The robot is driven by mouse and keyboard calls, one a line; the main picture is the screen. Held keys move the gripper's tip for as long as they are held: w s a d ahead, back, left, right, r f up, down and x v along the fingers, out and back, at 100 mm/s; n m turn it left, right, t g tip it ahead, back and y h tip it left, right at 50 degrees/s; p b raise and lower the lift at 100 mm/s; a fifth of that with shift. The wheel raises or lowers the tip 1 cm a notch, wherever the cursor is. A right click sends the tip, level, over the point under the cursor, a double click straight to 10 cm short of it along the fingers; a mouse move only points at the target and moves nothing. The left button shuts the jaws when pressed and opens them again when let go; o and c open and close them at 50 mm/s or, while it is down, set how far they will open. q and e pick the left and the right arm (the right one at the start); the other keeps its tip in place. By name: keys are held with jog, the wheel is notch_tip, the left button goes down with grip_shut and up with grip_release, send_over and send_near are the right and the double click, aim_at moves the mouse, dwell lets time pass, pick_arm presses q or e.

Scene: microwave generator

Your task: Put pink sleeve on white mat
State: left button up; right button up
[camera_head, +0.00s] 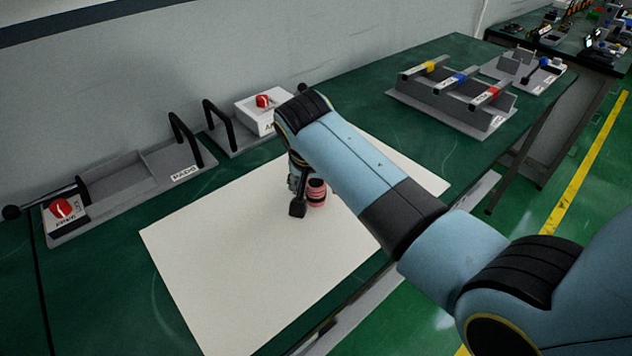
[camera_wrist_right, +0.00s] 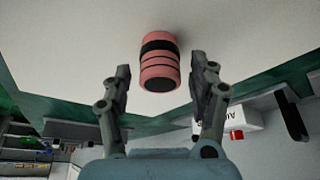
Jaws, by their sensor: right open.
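The pink sleeve (camera_head: 317,192), a short pink cylinder with black bands, stands on the white mat (camera_head: 230,260). In the right wrist view the pink sleeve (camera_wrist_right: 160,62) shows between and just beyond the fingertips of my right gripper (camera_wrist_right: 160,80), with the white mat (camera_wrist_right: 70,50) around it. My right gripper (camera_head: 299,200) is open, and its fingers are apart from the sleeve in the wrist view. In the head view it is beside the sleeve, partly hidden by my arm. My left gripper is not in view.
Grey fixtures with black handles and red knobs (camera_head: 62,208) line the wall side of the green table (camera_head: 420,150). A rack with yellow, blue and red parts (camera_head: 455,95) stands at the back right. The mat's near left area is clear.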

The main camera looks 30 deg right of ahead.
jog(key=p+v, duration=0.6)
jog(key=v, duration=0.6)
jog(key=s+d+r+n+y, duration=0.1)
jog(key=s+r+n, duration=0.15)
jog(key=s, duration=0.55)
jog(key=s+d+r+n, duration=0.1)
jog(key=s+n, duration=0.3)
jog(key=s, duration=0.3)
jog(key=s+d+r+n+y, duration=0.1)
jog(key=s+r+n, duration=0.15)
jog(key=s, duration=0.55)
notch_tip(320, 180, down, 40)
jog(key=s+d+g+b, duration=0.1)
jog(key=d+b, duration=0.1)
jog(key=b, duration=1.1)
jog(key=s+f+b, duration=0.4)
jog(key=s+f, duration=0.2)
jog(key=f, duration=0.3)
jog(key=s+f+g+b, duration=0.1)
jog(key=s+f+b, duration=0.2)
jog(key=s+f, duration=0.3)
jog(key=s+d+f+b, duration=0.1)
jog(key=s+f+b, duration=0.3)
jog(key=s+f, duration=0.3)
notch_tip(320, 180, down, 6)
jog(key=shift+r+b, duration=0.2)
jog(key=shift+b, duration=0.15)
